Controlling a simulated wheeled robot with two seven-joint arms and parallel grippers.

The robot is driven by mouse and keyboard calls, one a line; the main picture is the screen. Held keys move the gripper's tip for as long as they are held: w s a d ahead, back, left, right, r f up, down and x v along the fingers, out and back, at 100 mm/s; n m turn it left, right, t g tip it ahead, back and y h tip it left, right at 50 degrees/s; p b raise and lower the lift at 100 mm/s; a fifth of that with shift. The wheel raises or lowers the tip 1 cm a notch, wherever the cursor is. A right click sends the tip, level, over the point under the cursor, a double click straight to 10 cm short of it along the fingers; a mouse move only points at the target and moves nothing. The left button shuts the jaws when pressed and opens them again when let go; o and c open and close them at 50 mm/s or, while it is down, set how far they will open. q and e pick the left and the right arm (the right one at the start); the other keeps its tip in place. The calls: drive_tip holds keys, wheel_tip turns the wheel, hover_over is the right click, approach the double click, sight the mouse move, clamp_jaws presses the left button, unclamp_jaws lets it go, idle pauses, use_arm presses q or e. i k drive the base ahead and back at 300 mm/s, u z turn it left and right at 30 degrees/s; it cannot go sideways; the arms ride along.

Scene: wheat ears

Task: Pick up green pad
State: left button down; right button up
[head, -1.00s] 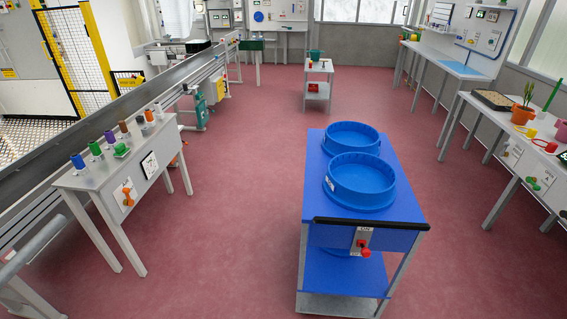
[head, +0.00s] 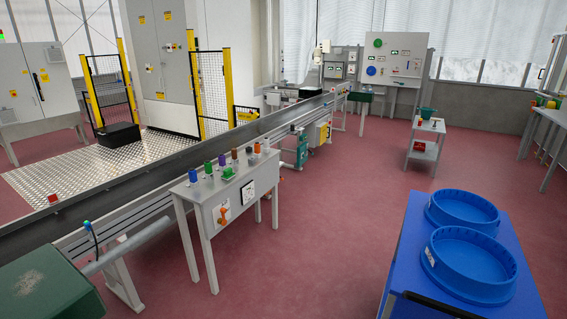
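A small green object (head: 228,173), which looks like the green pad, lies on top of the grey table (head: 203,188) beside the conveyor. It sits just in front of a row of coloured spools (head: 208,168). It is small in the picture, so its exact shape is hard to tell. Neither of my grippers shows in the head view.
A long conveyor (head: 150,165) runs behind the grey table. A blue cart (head: 405,262) with two round blue trays (head: 468,262) stands at the right. A dark green box top (head: 45,285) is at the lower left. Red floor (head: 310,230) is clear between table and cart.

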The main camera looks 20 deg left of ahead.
sight(229, 174)
drive_tip(key=u, duration=1.7)
drive_tip(key=i, duration=0.65)
drive_tip(key=z, duration=0.7)
drive_tip(key=i, duration=1.2)
drive_tip(key=u, duration=0.2)
drive_tip(key=i, duration=1.2)
drive_tip(key=u, duration=0.55)
